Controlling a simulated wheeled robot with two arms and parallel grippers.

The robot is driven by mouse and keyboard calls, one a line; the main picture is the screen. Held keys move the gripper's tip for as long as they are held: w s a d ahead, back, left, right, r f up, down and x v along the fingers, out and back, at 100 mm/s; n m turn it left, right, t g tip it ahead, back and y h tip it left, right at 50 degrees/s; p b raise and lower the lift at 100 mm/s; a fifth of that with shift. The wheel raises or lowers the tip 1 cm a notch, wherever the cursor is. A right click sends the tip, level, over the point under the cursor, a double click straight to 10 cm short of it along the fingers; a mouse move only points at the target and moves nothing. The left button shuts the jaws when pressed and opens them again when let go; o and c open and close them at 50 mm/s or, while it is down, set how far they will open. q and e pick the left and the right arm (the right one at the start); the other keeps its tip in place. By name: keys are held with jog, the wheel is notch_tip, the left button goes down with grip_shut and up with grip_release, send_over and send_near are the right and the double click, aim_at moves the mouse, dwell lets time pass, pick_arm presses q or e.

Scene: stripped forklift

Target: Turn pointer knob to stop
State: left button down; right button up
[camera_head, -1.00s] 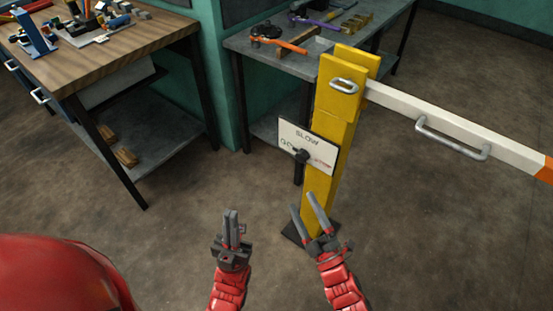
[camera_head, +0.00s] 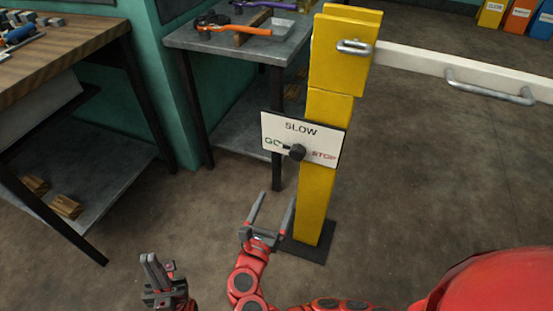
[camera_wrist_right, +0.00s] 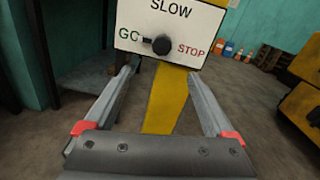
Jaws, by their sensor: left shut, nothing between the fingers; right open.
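The black pointer knob (camera_head: 297,152) is on a white sign plate (camera_head: 325,141) marked SLOW, GO and STOP, fixed to a yellow post (camera_head: 325,105). Its pointer is turned left toward GO. In the right wrist view the knob (camera_wrist_right: 161,45) is ahead, above the space between the fingertips. My right gripper (camera_head: 272,208) is open and empty, below the plate and apart from the knob. My left gripper (camera_head: 156,270) is shut and empty at the lower left, away from the post.
A white barrier arm (camera_head: 430,65) with a metal handle (camera_head: 490,92) extends right from the post. A grey bench (camera_head: 235,42) with tools stands behind, and a wooden workbench (camera_head: 60,55) at left. The floor right of the post is clear.

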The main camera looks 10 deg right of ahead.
aim_at(296, 156)
jog(key=b+x, duration=0.1)
jog(key=x, duration=0.7)
jog(key=b+x, duration=0.1)
jog(key=x, duration=0.8)
jog(key=shift+s+d+r, duration=0.1)
jog(key=shift+s+d, duration=0.15)
jog(key=shift+d, duration=0.1)
jog(key=shift+w, duration=0.25)
jog(key=shift+r, duration=0.1)
jog(key=c, duration=1.4)
